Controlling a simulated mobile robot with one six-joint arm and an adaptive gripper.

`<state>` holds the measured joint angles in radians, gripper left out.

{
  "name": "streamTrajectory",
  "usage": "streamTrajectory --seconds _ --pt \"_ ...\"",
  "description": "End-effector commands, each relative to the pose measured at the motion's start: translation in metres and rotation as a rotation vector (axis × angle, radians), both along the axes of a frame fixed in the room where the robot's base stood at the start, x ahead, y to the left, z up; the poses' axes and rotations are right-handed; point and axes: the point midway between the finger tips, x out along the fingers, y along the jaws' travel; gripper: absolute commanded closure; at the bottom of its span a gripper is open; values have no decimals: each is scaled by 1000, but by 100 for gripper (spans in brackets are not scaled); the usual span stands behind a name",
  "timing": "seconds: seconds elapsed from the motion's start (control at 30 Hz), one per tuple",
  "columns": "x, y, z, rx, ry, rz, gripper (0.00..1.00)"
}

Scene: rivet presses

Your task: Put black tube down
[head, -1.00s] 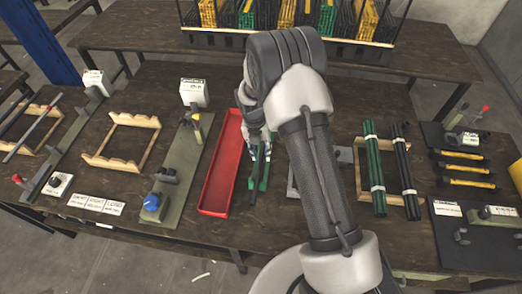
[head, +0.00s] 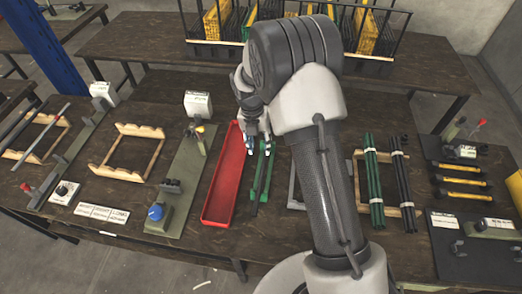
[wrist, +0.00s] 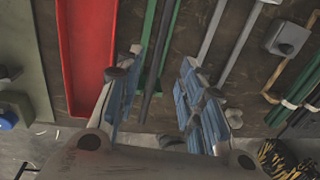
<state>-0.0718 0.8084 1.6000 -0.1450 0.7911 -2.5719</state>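A black tube (wrist: 155,62) lies lengthwise along a narrow green fixture (wrist: 144,55), between its two green sides. The green fixture also shows on the table in the head view (head: 267,178), just right of a red tray (head: 223,180). My gripper (head: 258,148) is above the far part of this fixture, partly hidden by my arm. In the wrist view my gripper (wrist: 165,95) has its blue-padded fingers well apart, with nothing held between them. The tube appears below the fingers, apart from both pads.
Bundles of green tubes (head: 373,188) and black tubes (head: 402,190) lie across a wooden rack at the right. A long press base (head: 180,185) stands left of the red tray. A grey fixture (head: 294,185) sits partly behind my arm. Bins stand on the back table.

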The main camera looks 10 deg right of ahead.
Motion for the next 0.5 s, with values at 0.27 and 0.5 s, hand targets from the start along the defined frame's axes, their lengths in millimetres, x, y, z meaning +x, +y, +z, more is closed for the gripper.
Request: streamTrajectory --seconds 0.27,0.5 --pt "-4 0 39 2 -32 -101 64" --pt "-40 -5 133 31 -159 -596 64"
